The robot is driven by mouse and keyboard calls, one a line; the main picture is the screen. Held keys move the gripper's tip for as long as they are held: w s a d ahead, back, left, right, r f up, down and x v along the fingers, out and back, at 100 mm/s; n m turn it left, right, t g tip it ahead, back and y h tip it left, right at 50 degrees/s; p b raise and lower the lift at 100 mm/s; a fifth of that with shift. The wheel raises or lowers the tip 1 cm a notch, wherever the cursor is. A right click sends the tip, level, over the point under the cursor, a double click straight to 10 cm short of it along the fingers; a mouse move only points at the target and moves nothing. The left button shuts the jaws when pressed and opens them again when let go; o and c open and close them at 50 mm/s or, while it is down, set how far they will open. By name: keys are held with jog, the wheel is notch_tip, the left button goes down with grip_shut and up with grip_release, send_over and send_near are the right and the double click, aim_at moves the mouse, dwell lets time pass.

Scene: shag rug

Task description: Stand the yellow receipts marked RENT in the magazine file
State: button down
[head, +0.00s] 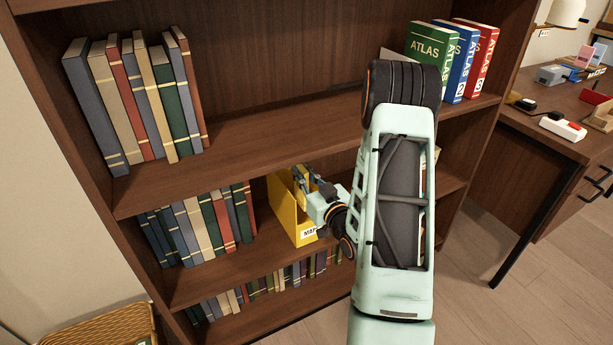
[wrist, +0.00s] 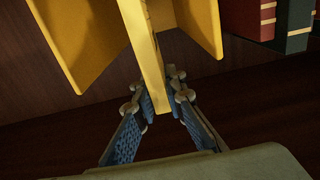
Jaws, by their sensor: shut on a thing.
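The yellow magazine file (head: 284,208) stands on the middle shelf with a white label on its front, only partly readable. In the wrist view, its two yellow side panels (wrist: 85,45) spread to either side. My gripper (head: 306,180) is at the top of the file. In the wrist view, my gripper (wrist: 158,100) is shut on a thin yellow slab, which looks like the yellow receipts (wrist: 148,55). The slab is between the two side panels. No RENT marking shows, and the slab's far end is hidden, so I cannot tell whether it touches the file's bottom.
Books (head: 200,228) stand left of the file on the same shelf. Several books (head: 135,100) and the atlases (head: 452,60) stand on the shelf above. Small books (head: 270,283) fill the shelf below. My arm hides the shelf's right part. A desk (head: 560,130) stands at right.

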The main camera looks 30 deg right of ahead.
notch_tip(320, 180, down, 5)
jog(key=b, duration=0.4)
jog(key=shift+f, duration=0.1)
jog(key=shift+f+b, duration=0.4)
jog(key=shift+f, duration=0.7)
dwell(0.3)
jog(key=c, duration=1.9)
grip_release()
jog(key=s, duration=1.2)
jog(key=shift+d, duration=0.2)
jog(key=shift+d, duration=0.1)
